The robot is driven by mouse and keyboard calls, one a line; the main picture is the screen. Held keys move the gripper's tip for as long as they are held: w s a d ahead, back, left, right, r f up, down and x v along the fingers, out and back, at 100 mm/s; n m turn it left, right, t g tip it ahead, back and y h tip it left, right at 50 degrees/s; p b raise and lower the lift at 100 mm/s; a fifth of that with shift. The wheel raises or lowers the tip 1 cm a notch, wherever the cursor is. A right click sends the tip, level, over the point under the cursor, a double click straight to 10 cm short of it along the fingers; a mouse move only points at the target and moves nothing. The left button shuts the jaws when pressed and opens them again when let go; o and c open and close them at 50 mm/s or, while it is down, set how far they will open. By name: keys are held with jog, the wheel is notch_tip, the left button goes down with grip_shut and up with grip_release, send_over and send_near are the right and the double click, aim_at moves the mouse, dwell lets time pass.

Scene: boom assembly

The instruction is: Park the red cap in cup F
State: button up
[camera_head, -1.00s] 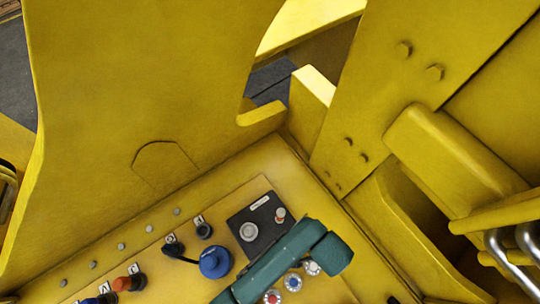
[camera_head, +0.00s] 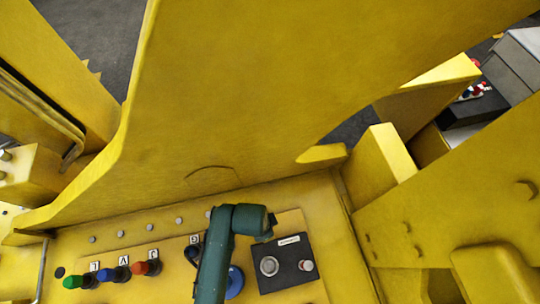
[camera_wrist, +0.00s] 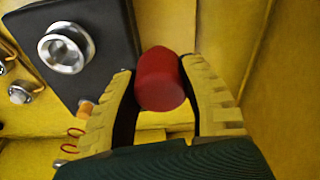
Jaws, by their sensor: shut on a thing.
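A red cap (camera_wrist: 160,80) sits between the two yellow ribbed fingers of my gripper (camera_wrist: 162,88) in the wrist view, and the gripper is shut on it. The fingers and the held cap cannot be made out there. A row of labelled cups runs along the panel, with a green cap (camera_head: 72,282) and an orange-red cap (camera_head: 140,268). The labels are too small to read surely, so I cannot tell which is cup F.
The black box (camera_head: 284,283) carries a silver ring and a small red-topped button; its silver ring (camera_wrist: 66,48) shows in the wrist view. A blue knob (camera_head: 235,283) is partly behind my arm. Tall yellow boom plates (camera_head: 260,80) rise around the panel (camera_head: 322,210).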

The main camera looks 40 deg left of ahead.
jog(key=s+a+r+m+p, duration=0.1)
jog(key=s+a+m, duration=0.25)
jog(key=s, duration=0.25)
jog(key=s+a+m+p, duration=0.2)
jog(key=s+a+m, duration=0.15)
jog(key=s, duration=0.35)
jog(key=shift+n+g, duration=0.3)
jog(key=shift+g, duration=0.1)
jog(key=f+b, duration=0.1)
jog(key=f, duration=0.1)
jog(key=f+b, duration=0.4)
jog(key=f, duration=0.1)
jog(key=shift+a, duration=0.25)
jog(key=shift+f+b, duration=0.7)
jog(key=shift+f, duration=0.4)
jog(key=o, duration=1.1)
jog(key=shift+o, duration=0.2)
notch_tip(320, 180, up, 12)
jog(key=a, duration=0.1)
jog(key=shift+s, duration=0.4)
